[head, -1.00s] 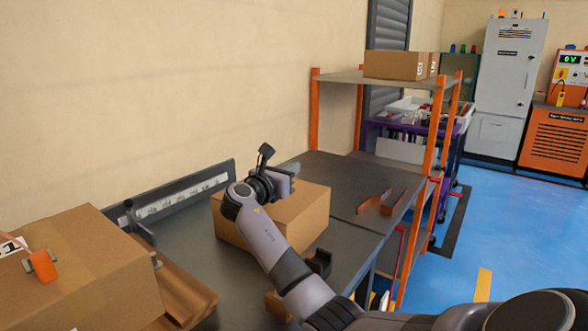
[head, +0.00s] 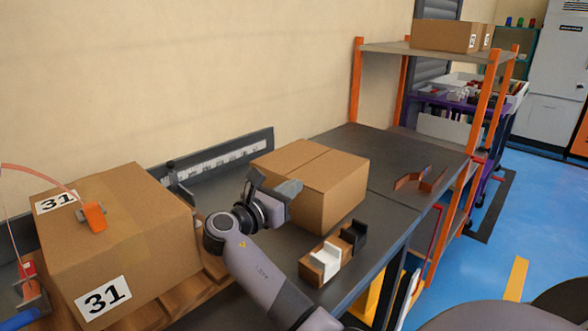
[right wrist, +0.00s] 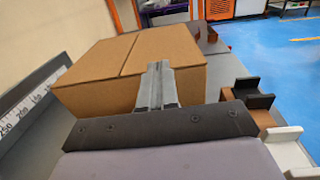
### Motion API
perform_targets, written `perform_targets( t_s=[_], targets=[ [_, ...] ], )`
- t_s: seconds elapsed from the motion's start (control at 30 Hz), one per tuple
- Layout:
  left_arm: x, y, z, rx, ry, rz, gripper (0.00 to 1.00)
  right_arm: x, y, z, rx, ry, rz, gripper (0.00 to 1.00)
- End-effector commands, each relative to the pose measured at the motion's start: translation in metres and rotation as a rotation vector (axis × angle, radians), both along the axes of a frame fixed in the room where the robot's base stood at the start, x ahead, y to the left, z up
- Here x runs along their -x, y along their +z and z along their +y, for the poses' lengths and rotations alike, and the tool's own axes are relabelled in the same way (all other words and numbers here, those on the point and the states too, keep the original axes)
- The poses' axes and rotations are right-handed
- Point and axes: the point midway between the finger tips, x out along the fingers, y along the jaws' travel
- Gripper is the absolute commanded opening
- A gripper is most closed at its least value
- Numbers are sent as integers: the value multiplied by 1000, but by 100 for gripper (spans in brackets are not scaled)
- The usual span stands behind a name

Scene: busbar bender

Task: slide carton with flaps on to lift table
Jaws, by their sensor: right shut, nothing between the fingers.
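The brown carton (head: 320,190), its top closed with a seam across it, sits on the dark bench. A second dark tabletop (head: 400,155) adjoins beyond a narrow gap; I take it as the lift table. The carton stands beside that gap. My right gripper (head: 278,194) is shut and empty at the carton's near-left side. In the right wrist view its joined fingers (right wrist: 157,88) point at the carton (right wrist: 120,75) and overlap its near face; I cannot tell whether they touch. My left gripper is not in view.
A large carton marked 31 (head: 120,245) stands on a wooden pallet at the left. A ruler fence (head: 225,160) runs along the wall. A block with black and white pieces (head: 330,255) lies before the carton. Copper brackets (head: 420,180) lie on the far tabletop, near an orange-posted shelf (head: 440,50).

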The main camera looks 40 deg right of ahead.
Motion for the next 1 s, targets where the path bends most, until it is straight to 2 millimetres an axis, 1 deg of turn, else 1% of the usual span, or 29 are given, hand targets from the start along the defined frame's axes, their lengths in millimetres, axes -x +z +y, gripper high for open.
perform_targets(
  t_s=[0.03, 0.1, 0.23, 0.3, 0.37, 0.67, 0.77, 0.83, 0.9, 1.0],
  targets=[
    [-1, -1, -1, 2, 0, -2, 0, 0, -12, 0, 1, 0, 5, 0],
    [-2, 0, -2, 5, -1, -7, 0, 0, -22, 0, 2, 0, 4, 0],
    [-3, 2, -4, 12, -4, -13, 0, 0, -34, -1, 1, 0, 1, 0],
    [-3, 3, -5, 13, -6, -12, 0, -1, -31, -7, 2, -1, -1, 0],
    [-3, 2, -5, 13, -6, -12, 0, -1, -32, -9, 1, -1, -1, 0],
    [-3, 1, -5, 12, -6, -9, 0, -2, -31, -10, 0, 0, -1, 0],
    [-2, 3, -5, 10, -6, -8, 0, -2, -30, -14, 1, 0, 0, 0],
    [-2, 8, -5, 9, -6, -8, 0, -4, -28, -22, 2, -1, 3, 0],
    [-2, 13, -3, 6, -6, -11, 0, -7, -27, -37, 6, -2, 3, 0],
    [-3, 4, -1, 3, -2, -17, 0, -20, -33, -49, 5, 0, 0, 0]
  ],
)
